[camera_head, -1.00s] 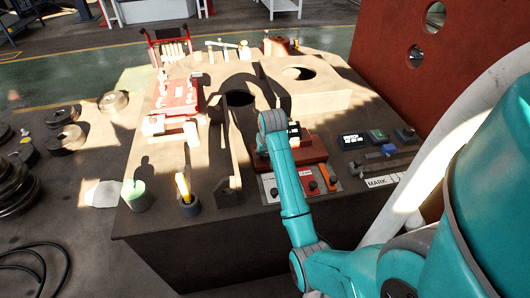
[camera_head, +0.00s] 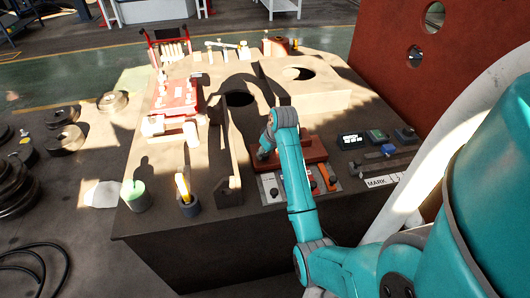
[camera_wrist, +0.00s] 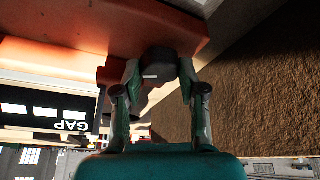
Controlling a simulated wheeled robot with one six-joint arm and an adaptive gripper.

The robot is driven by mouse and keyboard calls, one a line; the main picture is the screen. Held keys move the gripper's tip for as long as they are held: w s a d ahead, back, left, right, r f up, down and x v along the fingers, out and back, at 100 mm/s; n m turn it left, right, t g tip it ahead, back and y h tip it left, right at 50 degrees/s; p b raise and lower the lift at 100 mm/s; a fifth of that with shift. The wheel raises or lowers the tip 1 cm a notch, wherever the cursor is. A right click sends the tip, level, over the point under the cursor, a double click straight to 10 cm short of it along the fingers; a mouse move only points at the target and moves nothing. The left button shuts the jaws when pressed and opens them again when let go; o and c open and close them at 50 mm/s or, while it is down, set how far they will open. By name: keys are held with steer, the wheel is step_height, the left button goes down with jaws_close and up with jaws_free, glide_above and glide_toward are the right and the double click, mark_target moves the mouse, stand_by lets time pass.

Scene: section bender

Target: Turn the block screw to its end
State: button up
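A dark round knob with a white mark, which looks like the block screw (camera_wrist: 160,66), sits at the end of a red-orange block (camera_wrist: 95,35) in the wrist view. My gripper (camera_wrist: 159,72) has one finger on each side of this knob. The fingertips are very close to it, but I cannot tell whether they touch it. In the head view, my gripper (camera_head: 264,153) is low at the left end of the red block (camera_head: 314,150). My arm hides part of the block, and the knob cannot be made out there.
A panel with small knobs (camera_head: 270,187) lies in front of the block. Small displays (camera_head: 351,140) stand to its right; a "GAP" display (camera_wrist: 74,126) shows in the wrist view. A tan upright plate (camera_head: 229,165) stands left of my gripper. A tall red-brown wall (camera_head: 460,70) rises at right.

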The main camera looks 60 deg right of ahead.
steer(key=o, duration=0.4)
steer(key=shift+o, duration=0.2)
